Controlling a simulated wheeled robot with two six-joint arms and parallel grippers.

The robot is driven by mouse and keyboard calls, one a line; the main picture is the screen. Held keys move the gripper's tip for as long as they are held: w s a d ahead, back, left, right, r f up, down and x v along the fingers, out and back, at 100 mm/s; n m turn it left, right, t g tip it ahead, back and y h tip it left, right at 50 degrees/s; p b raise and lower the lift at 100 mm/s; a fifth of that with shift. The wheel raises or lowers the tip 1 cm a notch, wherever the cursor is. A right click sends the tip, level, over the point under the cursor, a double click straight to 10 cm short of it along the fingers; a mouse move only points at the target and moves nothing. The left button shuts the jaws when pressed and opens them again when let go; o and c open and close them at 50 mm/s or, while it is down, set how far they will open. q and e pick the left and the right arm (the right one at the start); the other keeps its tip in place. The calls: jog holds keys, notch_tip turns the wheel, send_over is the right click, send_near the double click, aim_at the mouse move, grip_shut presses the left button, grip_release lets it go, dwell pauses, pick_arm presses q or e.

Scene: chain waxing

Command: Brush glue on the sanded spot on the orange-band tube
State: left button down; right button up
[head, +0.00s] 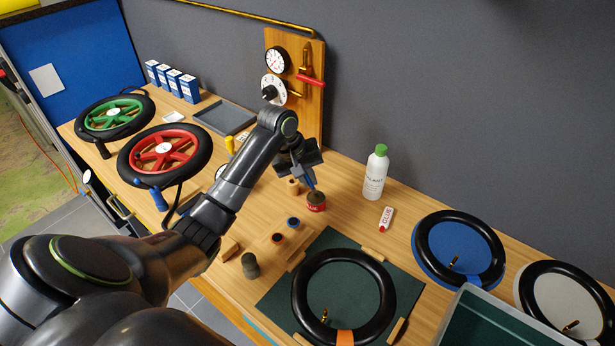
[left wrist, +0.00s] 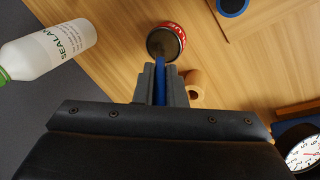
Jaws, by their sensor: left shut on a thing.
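My left gripper (head: 306,172) is shut on a blue-handled brush (head: 311,183), pointing down over the red glue tin (head: 316,204). In the left wrist view the jaws (left wrist: 160,82) grip the blue handle (left wrist: 159,70), and the open tin (left wrist: 165,42) lies straight beyond it. The bristles are hidden; I cannot tell whether they are inside the tin. The orange-band tube (head: 301,282) is a black ring lying on the green mat (head: 282,289), its orange band (head: 345,338) at the near edge. I cannot make out the sanded spot. My right gripper is out of view.
A white sealant bottle (head: 375,175) and a glue tube (head: 386,218) stand and lie right of the tin. Small pots (head: 293,222) and wooden blocks are nearer. Blue and grey discs with black tubes (head: 424,232) are at right, beside a grey-green bin (head: 500,318).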

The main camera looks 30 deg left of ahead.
pick_arm(q)
jog(key=shift+s+f+p, duration=0.1)
jog(key=shift+f+p, duration=0.05)
jog(key=shift+p, duration=0.45)
dwell(1.6)
dwell(0.4)
jog(key=shift+r+p, duration=0.9)
jog(key=shift+p, duration=0.3)
notch_tip(320, 180, up, 6)
jog(key=p, duration=0.6)
jog(key=shift+f+p, duration=0.25)
jog(key=shift+p, duration=0.1)
jog(key=shift+f, duration=0.1)
